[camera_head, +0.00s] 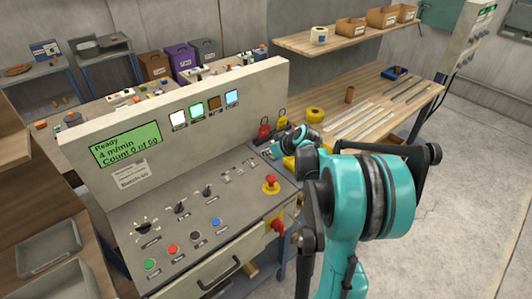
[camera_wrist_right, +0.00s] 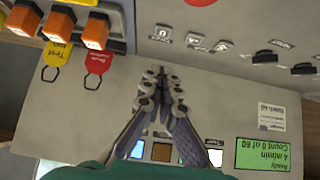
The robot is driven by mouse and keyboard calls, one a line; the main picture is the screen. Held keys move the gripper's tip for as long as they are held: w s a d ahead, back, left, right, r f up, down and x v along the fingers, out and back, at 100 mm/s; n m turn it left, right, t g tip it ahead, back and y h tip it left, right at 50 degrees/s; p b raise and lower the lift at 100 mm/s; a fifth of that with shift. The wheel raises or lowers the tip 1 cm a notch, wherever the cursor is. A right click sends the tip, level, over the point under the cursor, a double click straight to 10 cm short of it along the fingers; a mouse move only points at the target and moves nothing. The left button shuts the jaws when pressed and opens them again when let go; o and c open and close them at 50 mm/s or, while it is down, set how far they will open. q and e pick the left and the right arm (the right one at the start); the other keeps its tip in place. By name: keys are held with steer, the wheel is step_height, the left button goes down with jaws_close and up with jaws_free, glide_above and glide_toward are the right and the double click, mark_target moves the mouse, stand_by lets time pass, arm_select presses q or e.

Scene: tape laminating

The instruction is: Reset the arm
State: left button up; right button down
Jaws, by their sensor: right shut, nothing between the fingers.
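My right arm is teal and reaches over the right end of a control console (camera_head: 120,220) in the head view. Its gripper (camera_head: 283,147) is small there and partly hidden by the arm. In the right wrist view the right gripper (camera_wrist_right: 163,78) has its fingers together, with nothing between them. It is in front of the console panel, which appears upside down. My left gripper is not in view.
A red emergency button (camera_head: 270,183) sits on the console's right side. Red (camera_wrist_right: 97,63) and yellow (camera_wrist_right: 57,53) tags hang beside orange switches (camera_wrist_right: 95,33). A wooden bench (camera_head: 375,110) with metal strips and a yellow roll stands behind. Floor at right is clear.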

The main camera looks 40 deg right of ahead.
stand_by(0.4)
steer(key=s+a+r+g, duration=0.1)
steer(key=s+a+r, duration=0.1)
steer(key=s+a, duration=0.75)
steer(key=s+a+r+g, duration=0.1)
steer(key=s+a, duration=0.5)
steer(key=a, duration=0.7)
steer(key=s+a+f+m+b, duration=0.1)
steer(key=s+a+f, duration=0.1)
steer(key=s, duration=0.6)
steer(key=shift+a+f+h, duration=0.15)
steer(key=shift+a+h, duration=0.15)
steer(key=shift+a, duration=0.45)
